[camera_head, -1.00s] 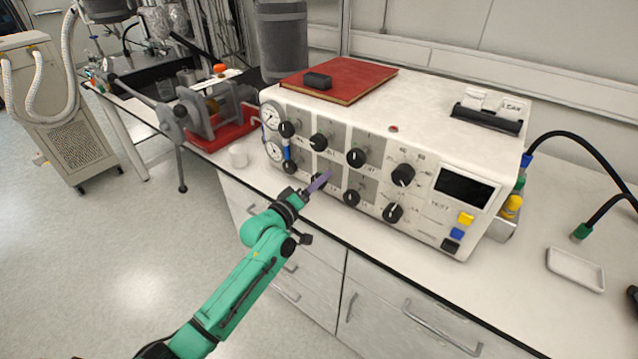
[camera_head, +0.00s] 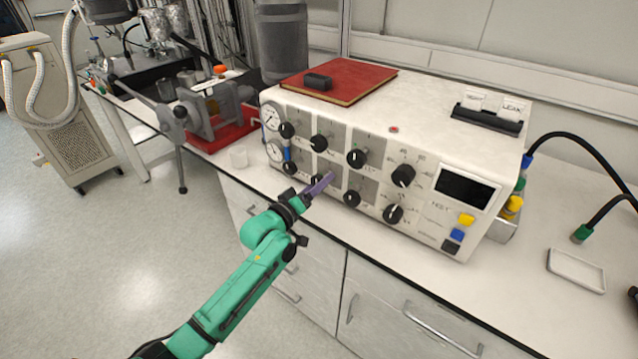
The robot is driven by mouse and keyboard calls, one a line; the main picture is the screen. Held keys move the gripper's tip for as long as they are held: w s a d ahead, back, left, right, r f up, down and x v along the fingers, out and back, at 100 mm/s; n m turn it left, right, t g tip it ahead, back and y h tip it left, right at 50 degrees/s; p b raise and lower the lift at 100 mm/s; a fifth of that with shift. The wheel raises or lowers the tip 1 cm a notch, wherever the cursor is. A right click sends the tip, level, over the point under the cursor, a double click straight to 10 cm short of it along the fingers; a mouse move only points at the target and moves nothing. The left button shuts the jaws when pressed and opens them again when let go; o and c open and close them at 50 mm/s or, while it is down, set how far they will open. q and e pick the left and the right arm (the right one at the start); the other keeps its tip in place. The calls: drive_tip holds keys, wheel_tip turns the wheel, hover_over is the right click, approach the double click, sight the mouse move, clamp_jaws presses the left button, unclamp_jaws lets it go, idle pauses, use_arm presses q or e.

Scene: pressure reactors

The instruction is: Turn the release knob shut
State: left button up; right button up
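The white control box (camera_head: 420,232) stands on the bench with two rows of black knobs on its front. My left gripper (camera_head: 326,180), with purple fingers on a green arm, reaches to the lower row. Its fingers are at the lower knob (camera_head: 316,181) in the second column and partly hide it. I cannot tell whether they grip it or only lie in front of it. The labels are too small to read, so I cannot tell which knob is the release knob.
A red book (camera_head: 352,76) with a small black object (camera_head: 318,81) lies on the box. Two gauges and a blue part are at its left end. A white cup (camera_head: 238,157) stands left of it, and a white tray (camera_head: 576,270) lies to the right.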

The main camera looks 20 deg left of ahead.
use_arm(q)
drive_tip(key=shift+o, duration=0.9)
drive_tip(key=b+v, duration=0.1)
drive_tip(key=v, duration=1.3)
drive_tip(key=shift+s, duration=0.25)
